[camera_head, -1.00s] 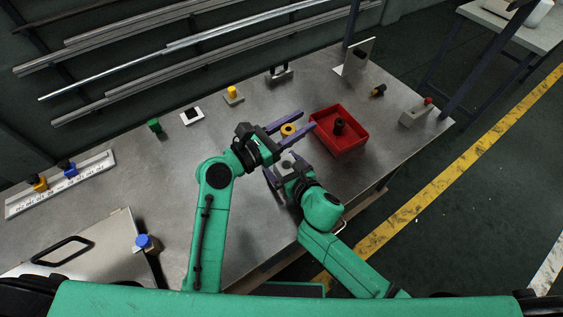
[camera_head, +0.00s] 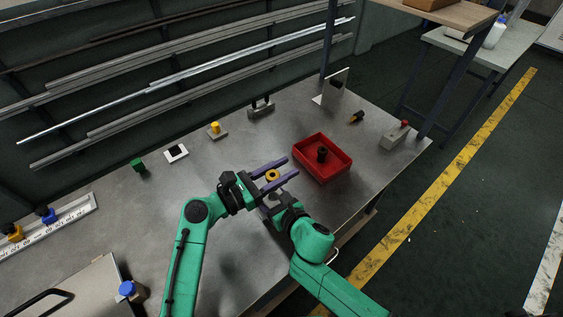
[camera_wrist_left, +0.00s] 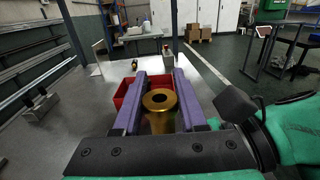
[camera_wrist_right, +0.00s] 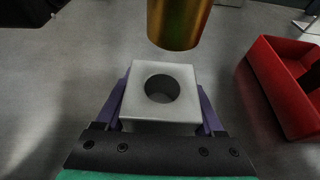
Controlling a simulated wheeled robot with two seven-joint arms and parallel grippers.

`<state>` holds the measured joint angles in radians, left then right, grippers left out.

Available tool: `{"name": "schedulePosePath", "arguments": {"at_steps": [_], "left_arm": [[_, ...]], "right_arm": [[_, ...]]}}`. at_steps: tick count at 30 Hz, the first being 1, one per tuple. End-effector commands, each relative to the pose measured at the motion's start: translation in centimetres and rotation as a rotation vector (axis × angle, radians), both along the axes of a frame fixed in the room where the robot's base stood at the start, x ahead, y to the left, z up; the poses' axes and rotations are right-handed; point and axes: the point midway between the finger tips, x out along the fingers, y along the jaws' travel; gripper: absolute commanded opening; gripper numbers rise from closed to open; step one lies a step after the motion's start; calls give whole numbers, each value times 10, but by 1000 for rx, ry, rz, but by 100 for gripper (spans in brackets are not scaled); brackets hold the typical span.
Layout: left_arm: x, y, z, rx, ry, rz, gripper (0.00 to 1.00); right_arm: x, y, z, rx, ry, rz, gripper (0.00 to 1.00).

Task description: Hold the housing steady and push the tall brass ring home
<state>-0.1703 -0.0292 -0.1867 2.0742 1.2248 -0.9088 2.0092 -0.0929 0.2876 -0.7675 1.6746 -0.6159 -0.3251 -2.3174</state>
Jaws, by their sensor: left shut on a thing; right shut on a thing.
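The tall brass ring (camera_head: 272,175) is a gold cylinder with a central hole. My left gripper (camera_head: 291,167) is shut on it, and the ring stands upright between the purple fingers in the left wrist view (camera_wrist_left: 160,101). The housing (camera_wrist_right: 131,103) is a pale grey square block with a round bore in its top face. My right gripper (camera_wrist_right: 161,90) is shut on its two sides. In the right wrist view the ring's lower end (camera_wrist_right: 178,30) hangs beyond the bore, apart from the housing. The head view mostly hides the housing behind the arms.
A red tray (camera_head: 335,174) with a black part (camera_head: 322,154) stands just right of the grippers. Small fixtures line the back, including a yellow-topped block (camera_head: 215,130). A grey block with a red knob (camera_head: 397,136) is at the right.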

Motion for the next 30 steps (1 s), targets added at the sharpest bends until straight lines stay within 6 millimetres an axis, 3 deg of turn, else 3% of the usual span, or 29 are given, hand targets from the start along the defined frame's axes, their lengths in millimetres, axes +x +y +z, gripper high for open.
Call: {"name": "schedulePosePath", "arguments": {"at_steps": [9,30], "left_arm": [[-2,0,-28,1,-2,-81,0],[-3,-1,-29,0,-1,-87,0]], "right_arm": [[0,0,-1,-1,2,0,0],[0,0,-1,-2,3,0,0]]}}
